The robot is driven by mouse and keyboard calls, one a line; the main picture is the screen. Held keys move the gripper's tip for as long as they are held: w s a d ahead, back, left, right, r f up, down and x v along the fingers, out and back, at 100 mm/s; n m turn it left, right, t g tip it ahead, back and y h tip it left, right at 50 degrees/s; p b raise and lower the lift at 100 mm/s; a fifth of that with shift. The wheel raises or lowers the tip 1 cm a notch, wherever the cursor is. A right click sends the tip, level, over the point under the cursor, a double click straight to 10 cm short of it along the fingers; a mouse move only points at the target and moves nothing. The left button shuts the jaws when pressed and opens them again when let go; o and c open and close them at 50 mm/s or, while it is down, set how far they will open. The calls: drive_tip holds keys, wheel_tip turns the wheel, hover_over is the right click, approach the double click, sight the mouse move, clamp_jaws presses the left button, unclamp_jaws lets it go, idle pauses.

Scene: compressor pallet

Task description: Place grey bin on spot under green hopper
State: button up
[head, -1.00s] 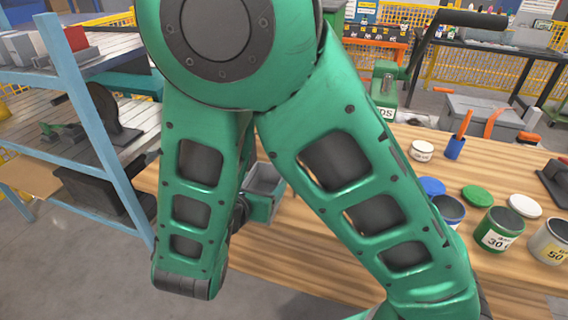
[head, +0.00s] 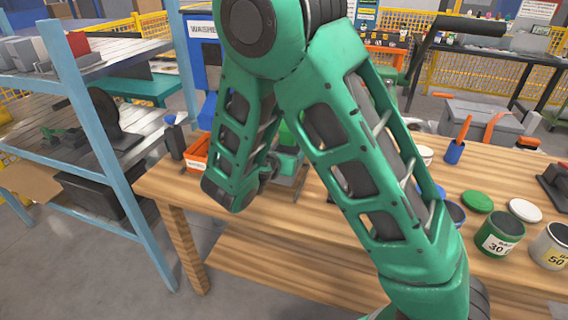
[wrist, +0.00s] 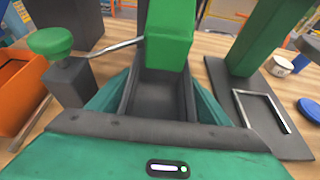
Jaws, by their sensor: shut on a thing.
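The grey bin (wrist: 158,98) is held between the teal fingers of my gripper (wrist: 160,105) in the wrist view. In the head view my gripper (head: 284,166) is over the table, largely hidden by my arm, and the bin cannot be made out clearly. A pale square outline, the spot (wrist: 285,122), is on a dark base plate (wrist: 222,80) right of the bin, beside a green upright. The bin is left of the outline; its height above the table cannot be told.
A grey post with a green knob (wrist: 50,42) and a metal rod stands close left of the bin. An orange bin (head: 195,153) is farther left. A white tub (wrist: 279,66) and blue lid (wrist: 309,108) lie to the right. The table's front-left (head: 170,190) is clear.

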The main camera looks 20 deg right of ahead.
drive_tip(key=shift+f, duration=1.8)
drive_tip(key=o, duration=1.1)
drive_tip(key=v, duration=1.2)
